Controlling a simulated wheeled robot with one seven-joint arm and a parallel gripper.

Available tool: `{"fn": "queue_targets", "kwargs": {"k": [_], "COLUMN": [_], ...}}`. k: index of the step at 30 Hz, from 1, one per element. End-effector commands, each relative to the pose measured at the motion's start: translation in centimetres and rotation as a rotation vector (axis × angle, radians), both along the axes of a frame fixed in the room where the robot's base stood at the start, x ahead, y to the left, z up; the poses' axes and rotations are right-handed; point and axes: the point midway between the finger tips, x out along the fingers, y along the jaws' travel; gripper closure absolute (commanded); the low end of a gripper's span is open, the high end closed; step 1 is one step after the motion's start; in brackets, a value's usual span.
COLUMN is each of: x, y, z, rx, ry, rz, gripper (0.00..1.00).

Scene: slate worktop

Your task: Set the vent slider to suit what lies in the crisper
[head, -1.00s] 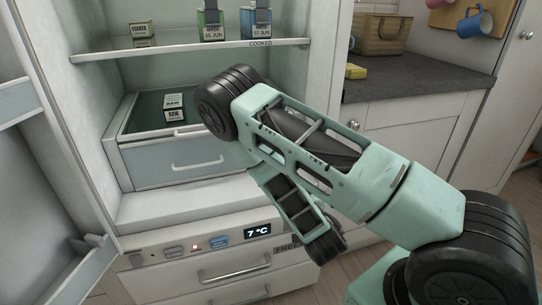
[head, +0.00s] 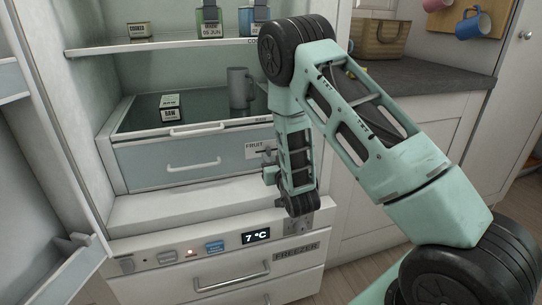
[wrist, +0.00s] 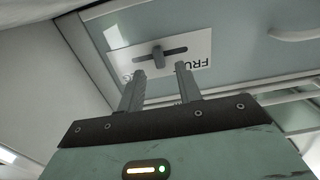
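The crisper (head: 140,165) is a grey-fronted drawer with a white handle, low in the open fridge. In the wrist view the vent slider (wrist: 158,55) is a small grey knob near the middle of a dark slot. It sits on a white label plate (wrist: 205,45) with upside-down letters starting "FRU"; the other end's lettering is mostly hidden. What lies inside the crisper cannot be made out.
A box marked RAW (head: 169,107) and a grey mug (head: 240,88) stand at the glass-topped level above the crisper front. The COOKED shelf (head: 160,44) holds several containers. Below are a 7 °C display (head: 256,236) and the freezer drawer (head: 230,270). The fridge door stands open at left.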

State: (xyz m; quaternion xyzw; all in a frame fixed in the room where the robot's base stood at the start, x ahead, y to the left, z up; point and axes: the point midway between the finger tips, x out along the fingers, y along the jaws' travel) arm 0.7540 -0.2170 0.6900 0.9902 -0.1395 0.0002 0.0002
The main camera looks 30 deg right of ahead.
Motion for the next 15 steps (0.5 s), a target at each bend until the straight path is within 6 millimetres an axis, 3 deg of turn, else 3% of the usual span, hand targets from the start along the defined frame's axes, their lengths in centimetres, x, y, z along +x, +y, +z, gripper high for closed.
{"fn": "queue_targets", "kwargs": {"k": [6, 15], "x": [2.2, 2.6], "y": [-0.6, -0.7], "z": [0.0, 0.0], "rx": [0.001, 0.000], "ry": [-0.001, 0.001], "rz": [0.000, 0.000], "gripper": [0.65, 0.65]}}
